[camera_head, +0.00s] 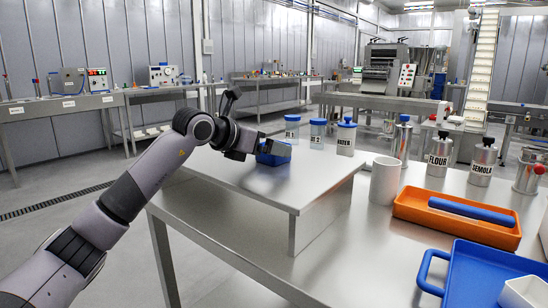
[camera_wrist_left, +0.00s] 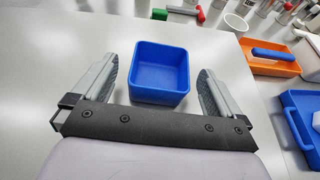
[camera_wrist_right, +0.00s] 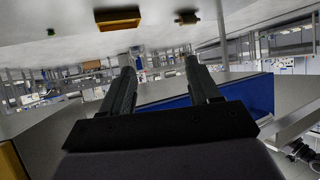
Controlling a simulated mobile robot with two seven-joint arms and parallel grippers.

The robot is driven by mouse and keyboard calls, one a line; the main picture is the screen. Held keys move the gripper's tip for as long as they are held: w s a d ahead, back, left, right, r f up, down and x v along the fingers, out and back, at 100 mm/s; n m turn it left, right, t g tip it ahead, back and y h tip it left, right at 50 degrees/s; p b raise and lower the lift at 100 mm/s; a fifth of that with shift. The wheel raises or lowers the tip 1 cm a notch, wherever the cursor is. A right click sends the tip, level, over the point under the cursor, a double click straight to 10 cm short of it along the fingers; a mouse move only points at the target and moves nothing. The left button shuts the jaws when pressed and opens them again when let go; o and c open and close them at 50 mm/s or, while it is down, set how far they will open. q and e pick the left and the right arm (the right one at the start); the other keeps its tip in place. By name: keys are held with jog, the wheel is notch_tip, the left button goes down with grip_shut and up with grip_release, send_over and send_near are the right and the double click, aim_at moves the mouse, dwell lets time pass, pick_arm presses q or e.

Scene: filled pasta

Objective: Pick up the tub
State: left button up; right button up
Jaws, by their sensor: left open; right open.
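The tub is a blue, open-topped square container (camera_wrist_left: 160,92), empty inside, on the raised metal platform. In the head view the tub (camera_head: 274,157) is partly hidden behind my left gripper (camera_head: 262,149). In the left wrist view my left gripper (camera_wrist_left: 157,90) is open, with one finger to the left of the tub and the other to the right. Gaps show between both fingers and the tub walls. My right gripper (camera_wrist_right: 165,85) is open and empty in its wrist view, away from the tub. It does not show in the head view.
Lidded containers, including one marked WATER (camera_head: 346,139), stand behind the tub. A white cup (camera_head: 385,181), an orange tray (camera_head: 420,211) with a blue roller (camera_head: 472,211), and a blue tray (camera_head: 470,280) are to the right. The platform (camera_head: 270,192) is clear in front of the tub.

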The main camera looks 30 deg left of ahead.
pick_arm(q)
jog(key=shift+x, duration=1.95)
jog(key=c, duration=1)
jog(key=shift+r, duration=0.1)
jog(key=shift+c, duration=0.2)
